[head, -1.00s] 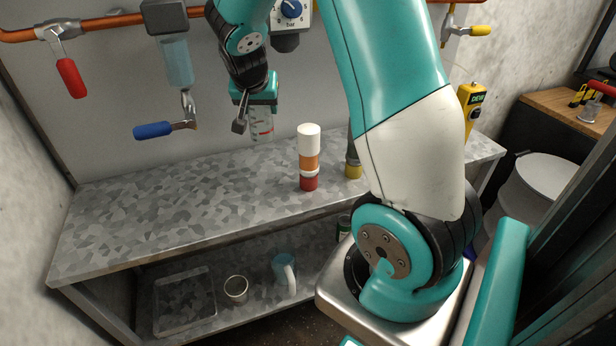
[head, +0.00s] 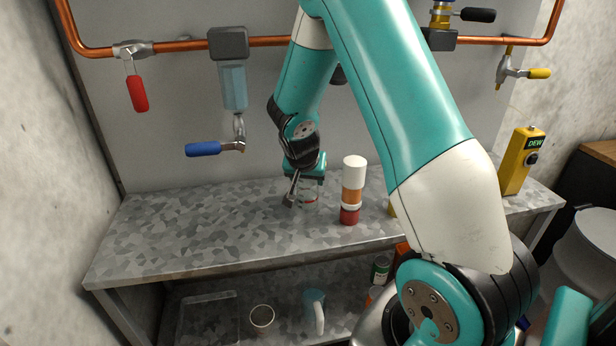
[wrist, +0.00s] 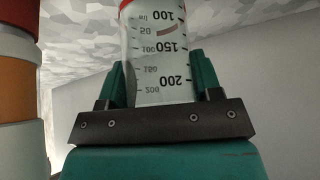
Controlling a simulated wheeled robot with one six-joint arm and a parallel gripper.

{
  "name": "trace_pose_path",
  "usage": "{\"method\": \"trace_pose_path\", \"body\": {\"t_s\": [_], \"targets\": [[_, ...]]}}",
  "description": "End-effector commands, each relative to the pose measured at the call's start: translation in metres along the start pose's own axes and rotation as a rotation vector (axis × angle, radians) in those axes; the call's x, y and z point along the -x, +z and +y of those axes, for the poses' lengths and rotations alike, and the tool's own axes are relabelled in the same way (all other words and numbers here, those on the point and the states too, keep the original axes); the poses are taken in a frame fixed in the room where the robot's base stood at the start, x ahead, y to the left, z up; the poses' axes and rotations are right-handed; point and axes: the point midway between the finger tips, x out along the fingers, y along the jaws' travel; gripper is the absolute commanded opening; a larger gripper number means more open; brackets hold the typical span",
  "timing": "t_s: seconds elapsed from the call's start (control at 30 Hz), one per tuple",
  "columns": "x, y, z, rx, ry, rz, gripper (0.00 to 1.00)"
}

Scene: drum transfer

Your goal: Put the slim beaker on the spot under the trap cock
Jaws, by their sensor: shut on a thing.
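The slim beaker (wrist: 160,60) is clear, with black volume marks and a red line near its far end. In the wrist view it sits between the two teal fingers of my gripper (wrist: 160,88), which is shut on it. In the head view my gripper (head: 306,184) holds the beaker (head: 308,203) low over the bench, left of the white, orange and red bottle. I cannot tell whether its base touches the bench. The trap cock with its blue handle (head: 204,149) hangs under a pale blue trap bowl (head: 234,88), to the left of my gripper. No marked spot is distinguishable below it.
The bottle (head: 352,190) stands close to the right of the beaker. A yellow DEW meter (head: 522,160) stands at the bench's right end. The mottled grey bench top (head: 190,215) is clear to the left. A copper pipe with a red-handled valve (head: 138,93) runs above.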

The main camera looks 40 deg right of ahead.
Motion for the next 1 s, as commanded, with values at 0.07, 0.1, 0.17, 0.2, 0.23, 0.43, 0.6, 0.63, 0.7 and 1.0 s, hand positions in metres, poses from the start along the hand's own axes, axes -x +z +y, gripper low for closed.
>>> {"method": "trace_pose_path", "body": {"t_s": [0.07,0.1,0.17,0.2,0.23,0.43,0.6,0.63,0.7,1.0], "targets": [[0.000,0.000,0.000,0.000,0.000,0.000,0.36],[0.000,0.000,0.000,0.000,0.000,0.000,0.36],[-0.002,0.001,0.000,0.000,0.000,0.000,0.36],[-0.003,0.002,0.000,0.000,0.000,0.000,0.36],[-0.003,0.002,0.000,0.000,0.000,0.000,0.63],[-0.002,0.001,0.000,0.000,0.000,0.000,0.84],[-0.001,0.000,0.000,0.000,0.000,0.000,0.84],[0.001,-0.001,0.000,0.000,0.000,0.001,0.84],[0.005,-0.002,-0.001,0.000,-0.002,0.002,0.84],[0.067,-0.002,-0.001,0.000,-0.005,0.004,0.84]]}}
